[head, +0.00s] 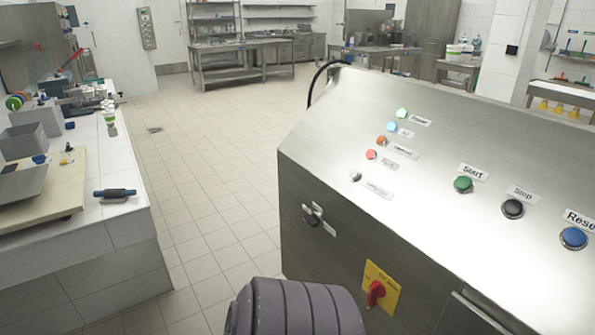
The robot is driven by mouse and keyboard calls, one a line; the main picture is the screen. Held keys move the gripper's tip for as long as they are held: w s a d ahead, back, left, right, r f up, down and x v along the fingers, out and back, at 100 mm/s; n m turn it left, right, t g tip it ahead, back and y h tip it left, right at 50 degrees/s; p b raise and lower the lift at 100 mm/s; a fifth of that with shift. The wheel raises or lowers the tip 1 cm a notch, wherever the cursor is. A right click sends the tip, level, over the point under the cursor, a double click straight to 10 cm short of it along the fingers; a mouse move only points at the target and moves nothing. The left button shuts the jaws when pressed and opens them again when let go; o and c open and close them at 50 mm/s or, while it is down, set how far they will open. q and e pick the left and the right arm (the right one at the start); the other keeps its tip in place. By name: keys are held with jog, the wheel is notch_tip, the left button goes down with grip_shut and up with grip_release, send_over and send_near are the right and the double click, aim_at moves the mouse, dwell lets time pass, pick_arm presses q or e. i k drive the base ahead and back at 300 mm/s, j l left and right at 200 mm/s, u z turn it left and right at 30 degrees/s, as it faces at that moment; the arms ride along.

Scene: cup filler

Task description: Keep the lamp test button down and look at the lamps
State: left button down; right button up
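A sloped steel control panel (430,170) fills the right side of the head view. A column of small round lamps runs down its left part: a pale green lamp (402,113), a light blue lamp (391,127), an orange lamp (381,140) and a red lamp (371,154). Their colours look bright, but I cannot tell surely that they are lit. Below them sits a pale grey button (355,175) with a small label, too small to read clearly; it seems to be the lamp test button. Nothing touches it. Neither gripper is in view.
Larger green Start (463,184), black Stop (513,208) and blue Reset (573,238) buttons sit on the panel's right. A red rotary switch (375,292) on a yellow plate is on the front. A tiled counter (130,225) stands left; clear floor lies between.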

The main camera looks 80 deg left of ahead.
aim_at(355, 174)
jog(key=u, duration=2.3)
